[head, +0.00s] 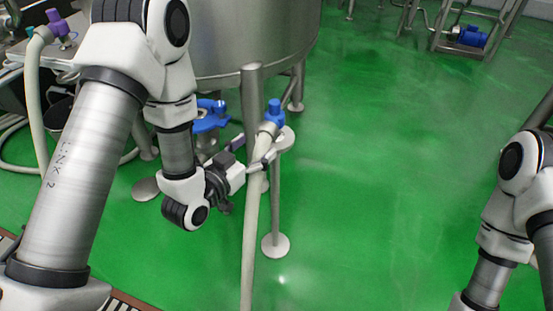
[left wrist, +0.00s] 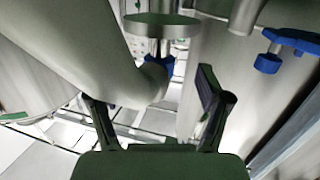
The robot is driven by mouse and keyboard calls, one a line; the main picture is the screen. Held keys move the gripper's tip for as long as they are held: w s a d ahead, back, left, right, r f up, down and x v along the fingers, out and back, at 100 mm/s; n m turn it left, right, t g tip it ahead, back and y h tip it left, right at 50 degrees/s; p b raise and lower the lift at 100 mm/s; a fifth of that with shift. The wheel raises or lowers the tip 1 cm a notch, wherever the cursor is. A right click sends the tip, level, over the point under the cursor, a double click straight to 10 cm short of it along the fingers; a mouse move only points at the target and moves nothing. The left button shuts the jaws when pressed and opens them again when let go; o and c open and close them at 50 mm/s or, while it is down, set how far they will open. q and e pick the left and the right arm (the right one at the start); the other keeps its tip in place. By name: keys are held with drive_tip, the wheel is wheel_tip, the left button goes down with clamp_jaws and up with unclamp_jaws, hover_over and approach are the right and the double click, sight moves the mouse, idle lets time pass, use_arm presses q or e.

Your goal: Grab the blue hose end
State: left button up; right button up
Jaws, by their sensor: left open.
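The blue hose end (head: 274,112) points up at the top of a cream hose (head: 251,230), beside a thin stand (head: 276,205) with a round top. In the left wrist view the hose (left wrist: 90,45) crosses from the upper left, and a bit of blue (left wrist: 168,68) shows past its end. My left gripper (head: 258,148) is open, with its fingers on either side of the hose just below the blue part. The left wrist view shows both fingers (left wrist: 158,105) apart. I cannot tell whether they touch the hose. My right gripper is out of frame.
A large steel tank (head: 250,45) on legs stands just behind. A blue valve handle (head: 210,118) sits under it, left of the hose end. A hose with a purple end (head: 57,22) is at the far left. The green floor (head: 390,170) to the right is clear.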

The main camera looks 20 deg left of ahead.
sight(273, 122)
use_arm(q)
drive_tip(key=shift+w+d+r+t+h, duration=0.35)
drive_tip(key=shift+w+r+t, duration=0.15)
drive_tip(key=shift+w, duration=0.2)
drive_tip(key=x, duration=0.2)
drive_tip(key=b+x, duration=0.1)
drive_tip(key=x, duration=0.1)
drive_tip(key=r+x, duration=0.1)
drive_tip(key=x, duration=0.1)
drive_tip(key=shift+w+a, duration=0.1)
drive_tip(key=shift+w, duration=0.35)
clamp_jaws()
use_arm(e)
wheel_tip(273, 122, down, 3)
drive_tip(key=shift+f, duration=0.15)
